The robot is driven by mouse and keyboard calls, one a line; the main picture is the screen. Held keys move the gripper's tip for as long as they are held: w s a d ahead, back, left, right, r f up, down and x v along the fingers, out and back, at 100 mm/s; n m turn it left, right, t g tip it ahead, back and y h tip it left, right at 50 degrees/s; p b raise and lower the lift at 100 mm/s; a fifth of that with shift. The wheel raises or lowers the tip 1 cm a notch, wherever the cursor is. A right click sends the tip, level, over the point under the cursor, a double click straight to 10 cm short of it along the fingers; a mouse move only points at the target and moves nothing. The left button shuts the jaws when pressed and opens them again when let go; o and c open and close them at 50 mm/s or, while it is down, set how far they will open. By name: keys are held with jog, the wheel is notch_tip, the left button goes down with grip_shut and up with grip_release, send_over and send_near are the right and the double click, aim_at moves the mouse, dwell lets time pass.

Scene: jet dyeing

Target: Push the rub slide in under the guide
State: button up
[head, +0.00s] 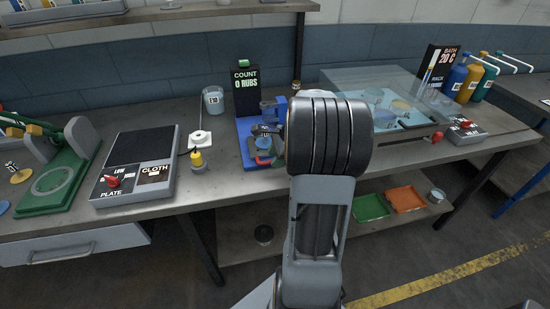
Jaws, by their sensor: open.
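The rub tester (245,142) is a blue stand on the bench, left of my arm, with a black display behind it reading "COUNT 0 RUBS". Dark parts with a red piece (263,142) and a green piece sit low on its front. I cannot make out which of these parts is the rub slide or the guide, nor whether the slide is under the guide. My thick dark arm joint covers the tester's right side. I cannot make out my gripper; it seems hidden behind that joint.
Further left are a grey plate unit (134,165) and a green stand (66,180). A clear-lidded bath (395,85) stands to the right. Trays (371,207) lie on the lower shelf.

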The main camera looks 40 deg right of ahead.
jog(key=shift+w+a+f, duration=0.1)
jog(key=shift+f, duration=0.2)
grip_shut()
dwell(0.5)
